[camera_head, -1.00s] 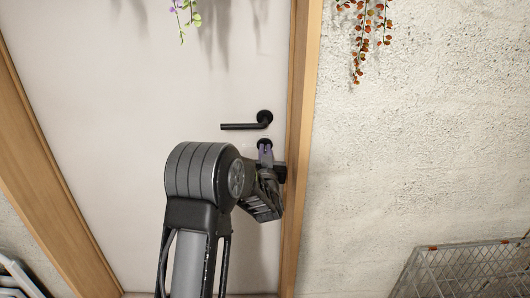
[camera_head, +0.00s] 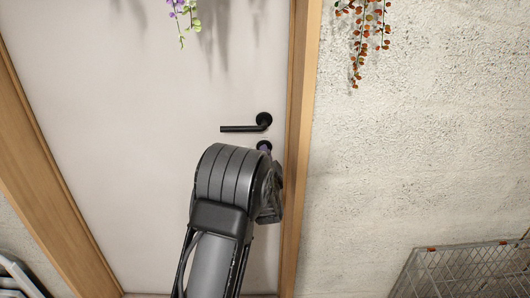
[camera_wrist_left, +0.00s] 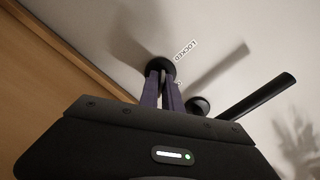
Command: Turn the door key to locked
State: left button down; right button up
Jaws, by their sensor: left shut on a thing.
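The white door (camera_head: 150,110) has a black lever handle (camera_head: 246,125), with a round black lock plate (camera_head: 264,146) just below it. My left gripper (camera_head: 266,158) is at the lock plate, mostly hidden behind my own arm in the head view. In the left wrist view the fingers of my left gripper (camera_wrist_left: 162,90) are shut on the key at the lock plate (camera_wrist_left: 160,66); the key itself is hardly visible between them. A label reading "LOCKED" (camera_wrist_left: 185,49) is on the door beside the plate. The handle (camera_wrist_left: 258,106) also shows there. My right gripper is not in view.
The wooden door frame (camera_head: 299,130) runs close to the right of the lock, with a rough pale wall (camera_head: 420,150) beyond it. Hanging plants (camera_head: 366,35) are at the top. A wire crate (camera_head: 465,272) stands at the lower right.

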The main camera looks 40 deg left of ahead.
pick_arm(q)
jog(key=m+p, duration=0.1)
jog(key=m, duration=0.2)
jog(key=shift+d+m, duration=0.1)
jog(key=shift+m, duration=0.3)
jog(key=shift+f+m+p, duration=0.15)
jog(key=shift+m+p, duration=0.3)
jog(key=shift+m, duration=0.95)
jog(key=c, duration=1.6)
grip_release()
jog(key=v, duration=0.7)
jog(key=shift+s+d+b, duration=0.25)
jog(key=shift+s+b, duration=0.05)
jog(key=shift+b, duration=0.05)
